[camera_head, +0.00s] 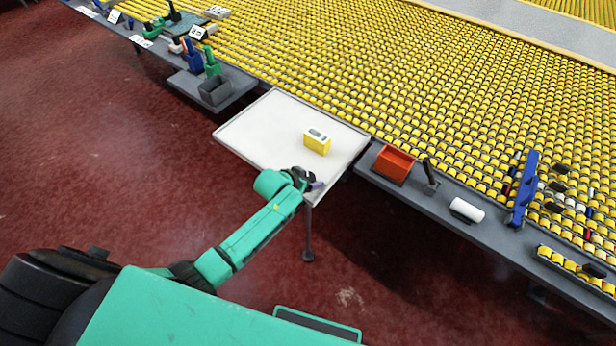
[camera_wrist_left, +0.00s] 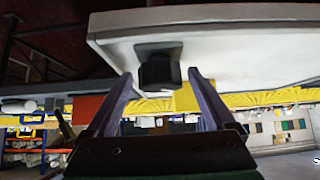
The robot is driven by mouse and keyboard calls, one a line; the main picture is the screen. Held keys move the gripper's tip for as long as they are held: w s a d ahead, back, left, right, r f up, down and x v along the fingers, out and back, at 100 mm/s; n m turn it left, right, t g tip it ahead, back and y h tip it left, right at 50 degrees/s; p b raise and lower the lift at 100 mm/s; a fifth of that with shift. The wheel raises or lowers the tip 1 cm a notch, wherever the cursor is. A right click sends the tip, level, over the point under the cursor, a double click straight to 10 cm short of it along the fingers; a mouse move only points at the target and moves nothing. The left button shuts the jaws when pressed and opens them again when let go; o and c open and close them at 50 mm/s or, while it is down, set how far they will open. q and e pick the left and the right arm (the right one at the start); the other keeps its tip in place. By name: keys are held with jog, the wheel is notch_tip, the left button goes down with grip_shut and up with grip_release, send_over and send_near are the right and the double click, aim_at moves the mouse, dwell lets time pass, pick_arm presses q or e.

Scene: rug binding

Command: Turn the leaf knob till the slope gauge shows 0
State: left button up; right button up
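The leaf (camera_head: 258,140) is a pale tilting table top with a raised rim; it also shows large in the left wrist view (camera_wrist_left: 240,45). The slope gauge (camera_head: 317,142) is a small yellow box with a grey display on top, standing on the leaf; its reading is too small to make out. My left gripper (camera_head: 312,183) is at the leaf's near right corner. In the left wrist view the leaf knob (camera_wrist_left: 158,70), black, sits on the leaf's underside, just beyond and between my open fingertips (camera_wrist_left: 160,88). Contact is not visible. My right gripper is not in view.
A dark bench with an orange-red bin (camera_head: 394,163), a white roll (camera_head: 467,210) and a blue upright tool (camera_head: 524,188) runs right of the leaf. A grey bin (camera_head: 214,90) stands on a shelf at left. Yellow rollers fill the back. A leg (camera_head: 308,240) stands below the leaf's corner.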

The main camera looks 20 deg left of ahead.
pick_arm(q)
jog(key=shift+s+a+r, duration=0.15)
jog(key=shift+s+r, duration=0.15)
jog(key=shift+r, duration=0.15)
jog(key=v, duration=1.3)
jog(key=shift+s, duration=0.25)
